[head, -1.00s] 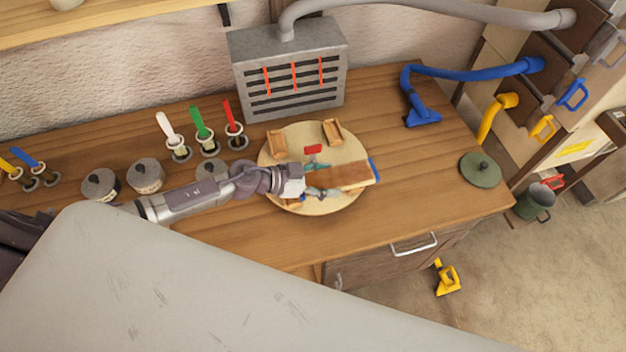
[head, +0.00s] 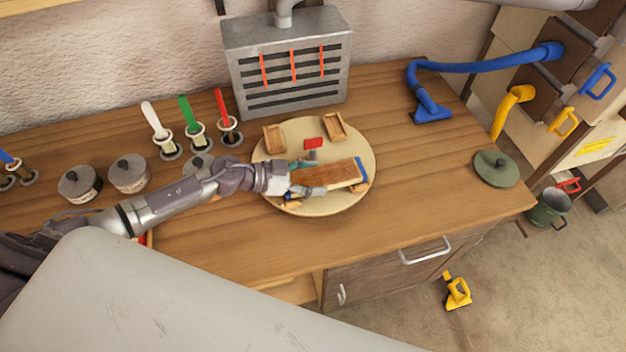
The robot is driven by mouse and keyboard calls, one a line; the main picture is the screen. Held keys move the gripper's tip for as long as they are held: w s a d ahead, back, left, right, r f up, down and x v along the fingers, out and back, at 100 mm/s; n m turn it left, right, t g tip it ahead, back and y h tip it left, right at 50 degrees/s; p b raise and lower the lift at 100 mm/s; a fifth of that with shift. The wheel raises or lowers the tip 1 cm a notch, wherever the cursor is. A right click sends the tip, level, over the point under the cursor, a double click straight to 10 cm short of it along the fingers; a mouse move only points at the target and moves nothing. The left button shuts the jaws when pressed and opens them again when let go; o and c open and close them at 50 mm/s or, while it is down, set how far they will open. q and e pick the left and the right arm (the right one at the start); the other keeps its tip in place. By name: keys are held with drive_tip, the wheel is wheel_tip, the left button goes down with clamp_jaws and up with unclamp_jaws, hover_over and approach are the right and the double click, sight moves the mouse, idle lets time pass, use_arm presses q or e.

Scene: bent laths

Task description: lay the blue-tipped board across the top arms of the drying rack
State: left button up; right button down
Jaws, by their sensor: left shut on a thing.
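The blue-tipped board (head: 328,175) is a short brown plank with a blue strip at its right end. My left gripper (head: 298,179) is shut on its left end, with one finger on the far side and one on the near side. The board is over the round pale wooden disc (head: 313,208) on the bench, its blue end close to a small wooden block (head: 358,187). I cannot tell whether it touches the block. I cannot make out a drying rack with top arms. My right gripper is not in view.
Two wooden blocks (head: 274,138) and a red-topped post (head: 313,143) stand on the disc's far part. A slatted metal box (head: 292,70) stands behind. Lidded pots (head: 128,173) and brushes (head: 190,112) are left. A blue hose (head: 480,66) and green lid (head: 495,168) are right.

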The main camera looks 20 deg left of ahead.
use_arm(q)
drive_tip(key=o, duration=1.2)
